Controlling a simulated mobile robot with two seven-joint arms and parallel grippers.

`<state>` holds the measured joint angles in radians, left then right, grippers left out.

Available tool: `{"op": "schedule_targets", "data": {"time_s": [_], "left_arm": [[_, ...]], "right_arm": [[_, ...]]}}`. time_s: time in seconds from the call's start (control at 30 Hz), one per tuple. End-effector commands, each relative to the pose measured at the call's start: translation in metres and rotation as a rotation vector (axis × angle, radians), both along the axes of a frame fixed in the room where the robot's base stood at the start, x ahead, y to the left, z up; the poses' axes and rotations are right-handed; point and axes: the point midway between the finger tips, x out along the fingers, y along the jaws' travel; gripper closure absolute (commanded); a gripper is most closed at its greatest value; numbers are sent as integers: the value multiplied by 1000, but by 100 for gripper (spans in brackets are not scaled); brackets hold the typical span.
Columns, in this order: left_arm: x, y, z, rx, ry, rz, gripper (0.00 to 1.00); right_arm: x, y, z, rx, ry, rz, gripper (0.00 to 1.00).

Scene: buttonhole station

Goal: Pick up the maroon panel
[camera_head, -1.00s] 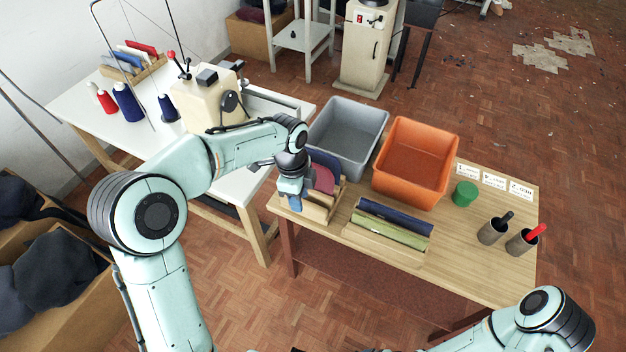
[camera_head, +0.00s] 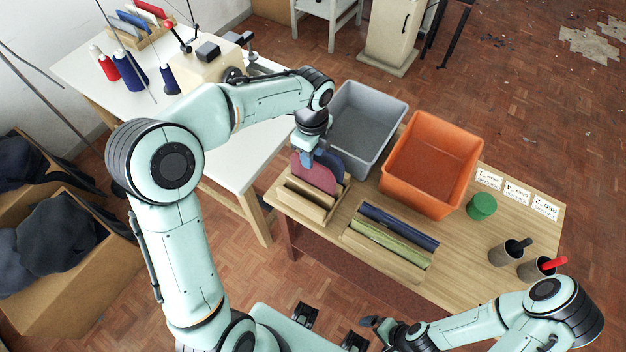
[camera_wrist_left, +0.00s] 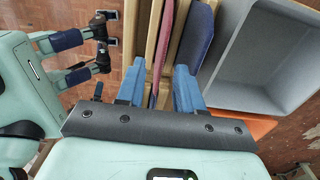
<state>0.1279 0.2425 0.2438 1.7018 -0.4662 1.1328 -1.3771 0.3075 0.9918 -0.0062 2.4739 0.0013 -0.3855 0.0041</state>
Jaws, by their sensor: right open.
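The maroon panel (camera_head: 313,176) stands upright in a slot of a wooden rack (camera_head: 303,207) on the table, in the head view. A navy panel (camera_head: 332,163) stands just behind it. My left gripper (camera_head: 307,158) is at the top edge of the maroon panel. In the left wrist view, its two blue fingers (camera_wrist_left: 158,82) are apart, with the maroon panel (camera_wrist_left: 166,32) running into the gap between them. The navy panel (camera_wrist_left: 198,38) is by the right finger. Contact cannot be told. My right gripper (camera_head: 374,324) is low in the head view, away from the panels, its fingers barely visible.
A grey bin (camera_head: 364,128) and an orange bin (camera_head: 432,165) stand behind the rack. A green lid-like piece (camera_head: 481,206), cards and two cups (camera_head: 503,254) are at the right of the table.

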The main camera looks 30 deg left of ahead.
Motion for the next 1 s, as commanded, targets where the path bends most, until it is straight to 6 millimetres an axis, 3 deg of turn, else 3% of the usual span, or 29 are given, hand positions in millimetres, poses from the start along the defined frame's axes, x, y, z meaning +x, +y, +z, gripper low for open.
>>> {"op": "schedule_targets", "data": {"time_s": [0.23,0.5,0.8,0.93,1.0], "left_arm": [[0,0,-20,-1,2,0,64],[-1,0,-58,-1,2,1,64],[0,0,-63,-1,-1,1,64],[0,0,-63,-1,-1,0,100],[0,0,-63,-1,-1,0,100]], "right_arm": [[-1,0,-2,0,0,0,0],[-2,0,-5,0,2,0,0],[-3,0,-5,0,2,0,0],[-3,0,-5,0,2,0,0],[-3,0,-5,0,2,0,0]]}}
